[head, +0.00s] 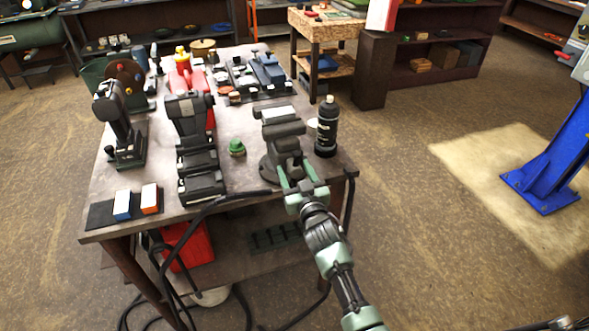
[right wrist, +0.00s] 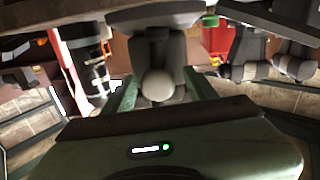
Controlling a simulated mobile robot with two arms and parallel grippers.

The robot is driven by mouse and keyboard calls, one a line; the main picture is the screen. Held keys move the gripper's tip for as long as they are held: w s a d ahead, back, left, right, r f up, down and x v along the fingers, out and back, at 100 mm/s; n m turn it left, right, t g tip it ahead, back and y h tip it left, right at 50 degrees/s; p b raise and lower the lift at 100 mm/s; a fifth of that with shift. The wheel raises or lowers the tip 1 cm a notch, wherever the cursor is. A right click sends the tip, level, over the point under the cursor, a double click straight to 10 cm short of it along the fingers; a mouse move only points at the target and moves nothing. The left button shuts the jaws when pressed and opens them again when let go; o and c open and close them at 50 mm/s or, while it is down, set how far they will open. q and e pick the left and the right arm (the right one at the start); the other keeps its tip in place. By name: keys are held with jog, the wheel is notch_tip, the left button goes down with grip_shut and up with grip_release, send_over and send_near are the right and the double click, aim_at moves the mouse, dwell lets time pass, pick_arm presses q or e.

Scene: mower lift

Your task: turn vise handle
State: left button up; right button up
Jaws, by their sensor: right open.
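A dark grey bench vise (head: 281,133) is mounted near the right front corner of the workbench. My right gripper (head: 296,174) is at the front of the vise, its two green fingers pointing toward it. The fingers are open. In the right wrist view, the vise's rounded screw end (right wrist: 158,85) lies between the two fingers of the gripper (right wrist: 160,92), with space on both sides. I cannot clearly make out the handle bar in either view. My left gripper is not in view.
The workbench (head: 240,181) carries a black bottle (head: 327,128) close to the vise's right, a small green object (head: 237,147) to its left, and several dark tools further left. Black cables hang over the front edge.

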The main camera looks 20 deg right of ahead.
jog(key=shift+w+d, duration=0.1)
jog(key=shift+w, duration=0.05)
jog(key=c, duration=1.2)
jog(key=shift+n, duration=0.5)
grip_shut()
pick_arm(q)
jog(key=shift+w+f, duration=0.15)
pick_arm(e)
jog(key=o, duration=1.2)
grip_release()
